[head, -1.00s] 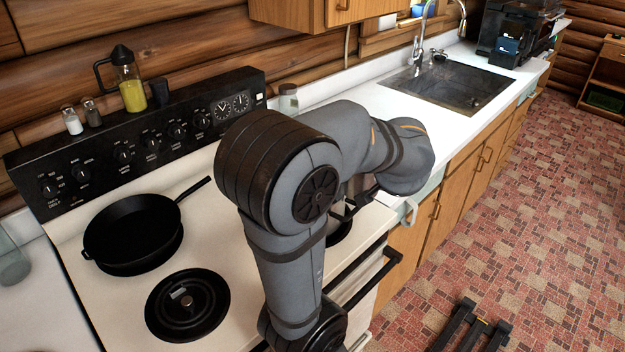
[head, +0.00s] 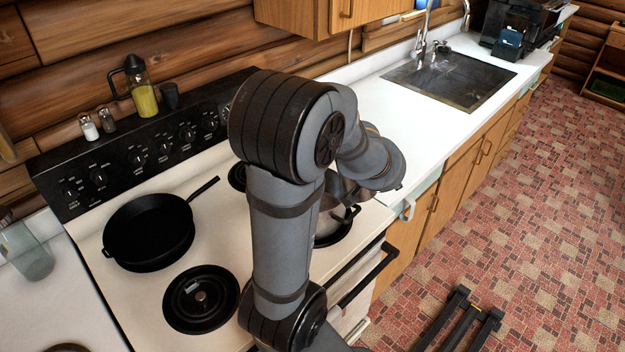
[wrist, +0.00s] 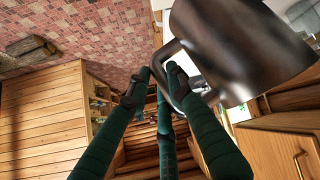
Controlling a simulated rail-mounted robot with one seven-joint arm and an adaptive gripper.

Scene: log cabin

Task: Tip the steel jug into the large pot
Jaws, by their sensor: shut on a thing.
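The steel jug (wrist: 237,45) fills the upper right of the wrist view, tilted in that picture. My gripper (wrist: 161,82) is shut on the jug's handle (wrist: 172,72). In the head view a small metallic part of the jug (head: 338,190) shows beneath my wrist, over the right side of the stove. The jug's mouth and contents are hidden.
A black frying pan (head: 150,232) sits at the stove's back left. The front left burner (head: 198,300) is bare of cookware. An oil bottle (head: 143,95) and two shakers stand on the stove's back panel. White counter (head: 405,125) near the sink (head: 450,78) is clear.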

